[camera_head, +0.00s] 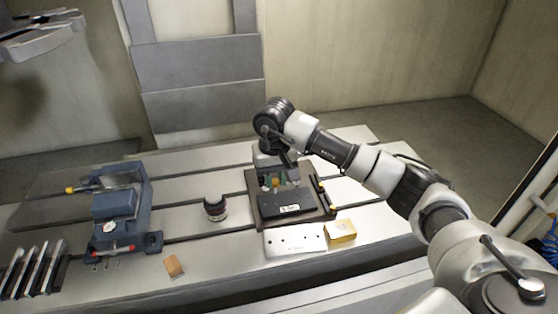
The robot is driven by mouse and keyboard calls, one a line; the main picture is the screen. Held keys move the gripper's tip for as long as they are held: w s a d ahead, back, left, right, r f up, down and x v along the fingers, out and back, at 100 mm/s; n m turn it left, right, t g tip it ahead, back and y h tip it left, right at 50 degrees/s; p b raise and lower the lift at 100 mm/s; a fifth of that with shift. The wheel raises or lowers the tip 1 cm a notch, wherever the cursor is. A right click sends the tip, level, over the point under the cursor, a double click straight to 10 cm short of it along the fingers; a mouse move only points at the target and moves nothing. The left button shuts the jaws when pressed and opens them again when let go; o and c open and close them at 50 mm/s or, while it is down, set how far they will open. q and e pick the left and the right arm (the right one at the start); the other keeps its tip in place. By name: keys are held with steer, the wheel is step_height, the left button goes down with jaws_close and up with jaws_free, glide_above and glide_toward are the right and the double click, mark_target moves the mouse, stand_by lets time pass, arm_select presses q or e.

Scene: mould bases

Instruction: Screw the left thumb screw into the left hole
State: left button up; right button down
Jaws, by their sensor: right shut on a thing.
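A dark mould base (256,213) sits on the slotted metal table, with a black block (285,207) bearing a white label on it. My right gripper (274,181) points down over the back left part of the base. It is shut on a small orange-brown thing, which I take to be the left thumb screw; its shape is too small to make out. The left hole is hidden by the gripper and block, and I cannot tell whether the screw touches it.
A pale plate with small holes (295,241) and a yellow box (341,231) lie in front of the base. A dark round part (215,208) stands left of it. A blue vise (118,208), a small brown block (174,266) and a rack (34,268) are further left.

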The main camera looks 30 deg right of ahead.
steer(key=shift+w+d+r, duration=0.35)
steer(key=shift+w, duration=0.1)
steer(key=shift+w+d+f+b, duration=0.15)
steer(key=shift+f+b, duration=0.5)
steer(key=shift+f, duration=1.1)
steer(key=shift+f+b, duration=0.55)
steer(key=shift+f, duration=0.25)
steer(key=shift+f+b, duration=0.25)
steer(key=shift+b, duration=0.05)
steer(key=shift+b, duration=0.55)
steer(key=shift+f, duration=0.1)
steer(key=shift+f+b, duration=0.15)
steer(key=shift+b, duration=0.25)
steer(key=shift+f, duration=0.1)
